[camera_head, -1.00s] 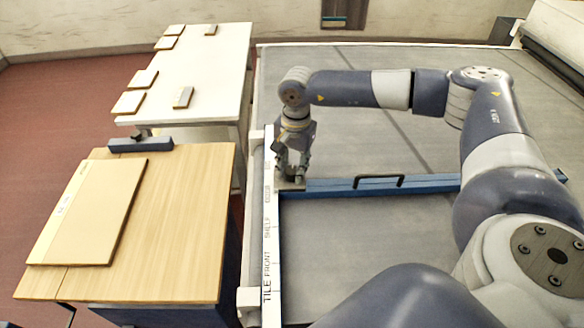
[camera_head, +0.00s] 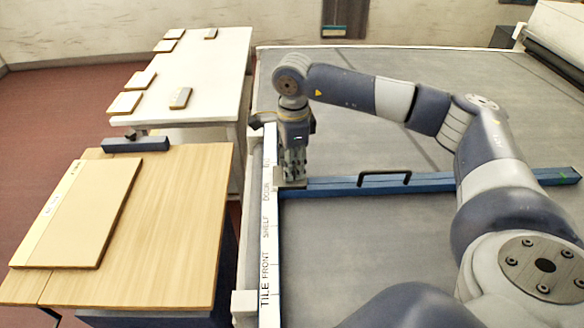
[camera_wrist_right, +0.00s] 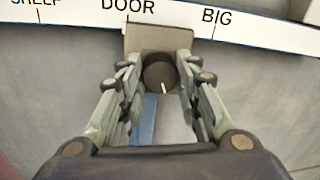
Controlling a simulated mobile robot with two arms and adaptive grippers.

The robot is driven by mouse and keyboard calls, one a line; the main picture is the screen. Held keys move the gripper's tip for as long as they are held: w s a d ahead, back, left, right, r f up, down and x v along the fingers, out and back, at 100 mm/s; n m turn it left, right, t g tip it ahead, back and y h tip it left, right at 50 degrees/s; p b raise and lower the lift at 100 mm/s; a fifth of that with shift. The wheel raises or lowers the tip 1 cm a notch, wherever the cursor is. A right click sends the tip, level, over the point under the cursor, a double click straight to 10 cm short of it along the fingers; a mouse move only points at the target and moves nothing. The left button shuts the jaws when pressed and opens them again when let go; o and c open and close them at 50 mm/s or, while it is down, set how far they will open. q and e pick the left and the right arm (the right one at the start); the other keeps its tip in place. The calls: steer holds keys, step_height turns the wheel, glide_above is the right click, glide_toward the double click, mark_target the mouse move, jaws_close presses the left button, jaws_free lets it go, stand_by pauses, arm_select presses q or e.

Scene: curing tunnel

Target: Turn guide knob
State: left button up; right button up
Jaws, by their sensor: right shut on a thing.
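The guide knob (camera_wrist_right: 160,75) is a dark round knob with a white mark near its lower edge. It sits on a beige block (camera_wrist_right: 150,38) beside the white scale strip (camera_wrist_right: 180,22), close to the word DOOR. My right gripper (camera_wrist_right: 160,80) is shut on the knob, with a finger on each side. In the head view my right gripper (camera_head: 293,178) points down at the left end of the blue guide bar (camera_head: 330,187), and it hides the knob there. The bar has a black handle (camera_head: 384,176). My left gripper is not in view.
The scale strip (camera_head: 269,250) runs along the left edge of the large grey surface (camera_head: 350,255). A wooden table (camera_head: 165,225) with a large board (camera_head: 85,215) stands left. A white table (camera_head: 215,75) behind it carries several small tiles.

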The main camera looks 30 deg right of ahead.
steer(key=m+b, duration=0.1)
steer(key=m, duration=0.3)
steer(key=shift+f+b, duration=0.1)
steer(key=shift+b, duration=0.25)
steer(key=shift+m+b, duration=0.45)
steer(key=shift+m, duration=1.65)
steer(key=o, duration=1.1)
steer(key=shift+w, duration=0.1)
steer(key=r, duration=1.2)
steer(key=shift+s+a, duration=0.2)
steer(key=shift+a, duration=0.15)
